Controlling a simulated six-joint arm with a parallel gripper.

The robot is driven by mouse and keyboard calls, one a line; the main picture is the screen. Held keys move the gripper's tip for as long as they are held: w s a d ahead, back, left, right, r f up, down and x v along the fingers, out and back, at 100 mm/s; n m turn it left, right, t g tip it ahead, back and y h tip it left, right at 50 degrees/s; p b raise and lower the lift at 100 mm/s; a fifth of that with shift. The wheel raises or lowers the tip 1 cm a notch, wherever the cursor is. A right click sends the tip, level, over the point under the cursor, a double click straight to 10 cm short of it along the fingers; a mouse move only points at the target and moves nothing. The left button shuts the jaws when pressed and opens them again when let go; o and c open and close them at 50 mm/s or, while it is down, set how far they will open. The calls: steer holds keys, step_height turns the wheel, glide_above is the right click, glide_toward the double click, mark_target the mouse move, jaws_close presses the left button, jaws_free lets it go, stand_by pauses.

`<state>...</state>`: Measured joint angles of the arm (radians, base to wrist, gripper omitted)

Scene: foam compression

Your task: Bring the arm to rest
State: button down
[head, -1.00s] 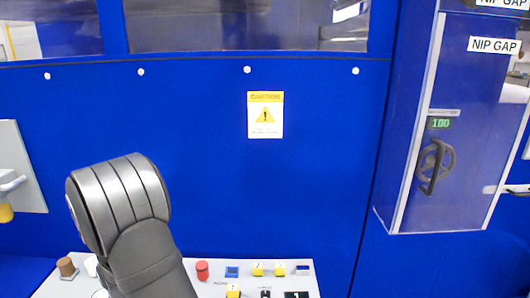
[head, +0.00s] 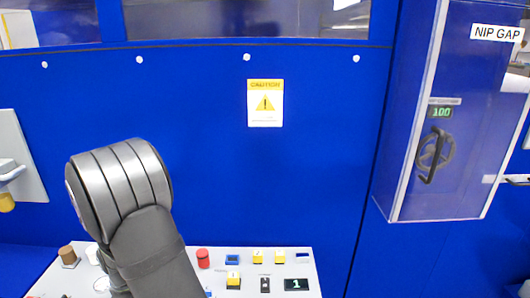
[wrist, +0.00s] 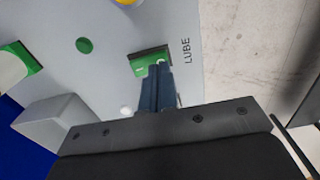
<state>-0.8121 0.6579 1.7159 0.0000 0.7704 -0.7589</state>
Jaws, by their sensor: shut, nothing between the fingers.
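My gripper (wrist: 154,70) shows in the wrist view with its dark blue fingers together and nothing between them. The fingertips are close to a small green part with a dark edge (wrist: 150,60) on a light grey panel (wrist: 215,80) marked LUBE. I cannot tell whether they touch it. In the head view my grey arm stands at the lower left, and the gripper itself does not show there.
A console (head: 310,262) with a red button (head: 203,258), yellow switches (head: 257,257) and a small display (head: 296,284) lies beside my arm. A blue cabinet with a NIP GAP label (head: 496,33) and a handle (head: 433,156) stands at right.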

steer(key=w+r+g, duration=0.1)
steer(key=w+r, duration=0.3)
steer(key=r, duration=0.9)
steer(key=shift+g, duration=0.4)
steer(key=c, duration=2.2)
jaws_free()
steer(key=shift+w, duration=0.1)
